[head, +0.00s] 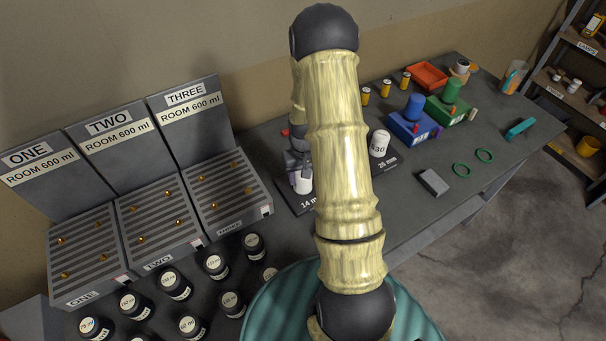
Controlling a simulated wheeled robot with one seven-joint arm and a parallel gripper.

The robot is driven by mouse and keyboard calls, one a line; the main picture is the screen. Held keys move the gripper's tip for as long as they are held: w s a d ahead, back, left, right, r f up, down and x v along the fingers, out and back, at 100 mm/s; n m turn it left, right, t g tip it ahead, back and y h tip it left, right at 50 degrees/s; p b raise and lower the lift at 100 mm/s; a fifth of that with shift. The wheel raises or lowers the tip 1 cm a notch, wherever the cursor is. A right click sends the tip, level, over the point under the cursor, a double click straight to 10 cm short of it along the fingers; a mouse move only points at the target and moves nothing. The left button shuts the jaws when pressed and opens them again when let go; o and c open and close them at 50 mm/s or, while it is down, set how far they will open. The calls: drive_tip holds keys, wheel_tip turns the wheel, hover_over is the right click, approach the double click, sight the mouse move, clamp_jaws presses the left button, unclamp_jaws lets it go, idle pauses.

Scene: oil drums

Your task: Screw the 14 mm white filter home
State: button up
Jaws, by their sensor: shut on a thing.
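A white filter (304,185) stands at the dark plate marked 14 m (309,204), whose label is partly hidden by my arm. My gripper (299,171) is above the plate, to the left of my arm, and is shut on the upper part of this filter. The filter looks upright. Its lower edge is close to the plate, but I cannot tell how it is seated. Another white filter (379,144), with dark print on it, stands on a second dark plate (387,164) to the right of my arm.
Three grey racks (157,228) with upright boards stand at the left, with several dark round jars (175,284) in front. A grey block (433,182) lies near the front edge.

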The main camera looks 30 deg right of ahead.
drive_tip(key=m, duration=0.5)
drive_tip(key=shift+m, duration=0.7)
drive_tip(key=m, duration=0.2)
drive_tip(key=shift+r+m+p, duration=0.1)
drive_tip(key=shift+m+p, duration=0.2)
drive_tip(key=m, duration=0.3)
drive_tip(key=shift+w+m+p, duration=0.1)
drive_tip(key=shift+m+p, duration=0.2)
